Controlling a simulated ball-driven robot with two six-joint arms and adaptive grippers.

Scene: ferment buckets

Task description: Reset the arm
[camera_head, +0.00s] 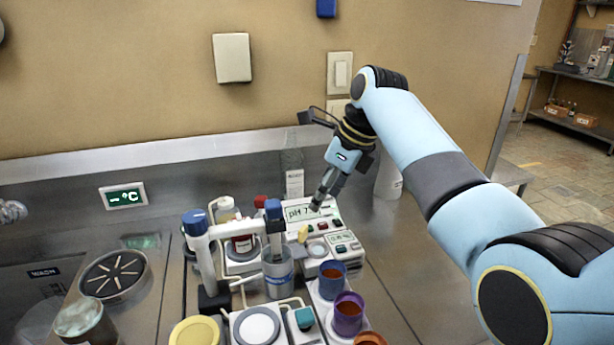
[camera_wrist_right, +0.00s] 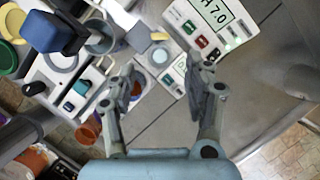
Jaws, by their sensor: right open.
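My right arm (camera_head: 480,220) is light blue and reaches in from the right, bent at a high elbow. My right gripper (camera_head: 322,197) points down over the pH meter (camera_head: 345,246), close to its display. In the right wrist view my right gripper (camera_wrist_right: 163,78) has its two fingers spread apart with nothing between them. The meter's buttons and display also show beyond the fingers in that view (camera_wrist_right: 213,28). I cannot tell the exact height of the fingertips above the meter. My left gripper is not in view.
A white stand with a blue-topped arm (camera_head: 198,240) and a grey beaker (camera_head: 278,275) stand left of the gripper. A blue cup (camera_head: 331,282) and a purple cup (camera_head: 347,316) stand in front. A white bottle (camera_head: 388,180) stands behind. Bare steel counter (camera_head: 400,270) lies to the right.

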